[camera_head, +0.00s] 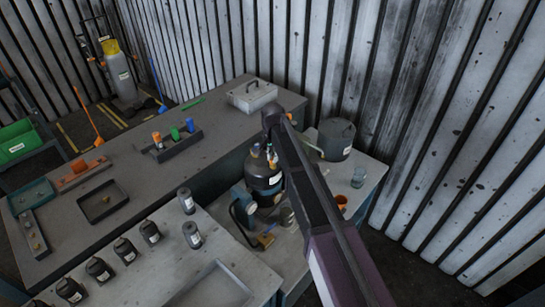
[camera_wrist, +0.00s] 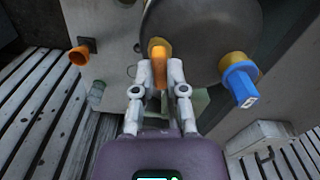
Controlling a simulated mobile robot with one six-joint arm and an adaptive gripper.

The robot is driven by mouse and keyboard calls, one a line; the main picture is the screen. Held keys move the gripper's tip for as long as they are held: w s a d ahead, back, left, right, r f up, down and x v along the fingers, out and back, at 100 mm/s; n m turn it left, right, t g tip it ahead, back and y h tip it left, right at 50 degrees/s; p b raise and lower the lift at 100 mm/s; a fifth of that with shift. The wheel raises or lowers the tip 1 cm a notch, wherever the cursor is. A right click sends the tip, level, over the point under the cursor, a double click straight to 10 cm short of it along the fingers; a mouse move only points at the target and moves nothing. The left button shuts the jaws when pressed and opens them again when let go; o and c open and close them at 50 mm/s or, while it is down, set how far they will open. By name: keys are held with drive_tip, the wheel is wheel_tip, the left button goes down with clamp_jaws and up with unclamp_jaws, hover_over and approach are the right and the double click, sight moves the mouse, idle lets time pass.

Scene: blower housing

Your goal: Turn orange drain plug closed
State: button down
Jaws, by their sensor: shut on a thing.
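The orange drain plug (camera_wrist: 158,55) sits on the underside of a dark rounded housing (camera_wrist: 205,35) in the wrist view. My gripper (camera_wrist: 159,72) is shut on the plug, one pale finger on each side of it. A blue-handled fitting (camera_wrist: 240,82) sticks out of the same housing to the right, apart from my fingers. In the head view, a dark vessel with a white label (camera_head: 263,178) stands by the bench edge. My arm passes in front of it, and I cannot make out my fingertips or the plug there.
A second orange fitting (camera_wrist: 79,54) shows at left in the wrist view. In the head view, a dark round pot (camera_head: 336,139) and an orange cup (camera_head: 341,200) stand right of my arm. Several dark bottles (camera_head: 125,250) stand on the near bench. A corrugated wall closes the back.

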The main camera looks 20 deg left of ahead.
drive_tip(key=shift+m, duration=0.8)
drive_tip(key=c, duration=0.7)
unclamp_jaws()
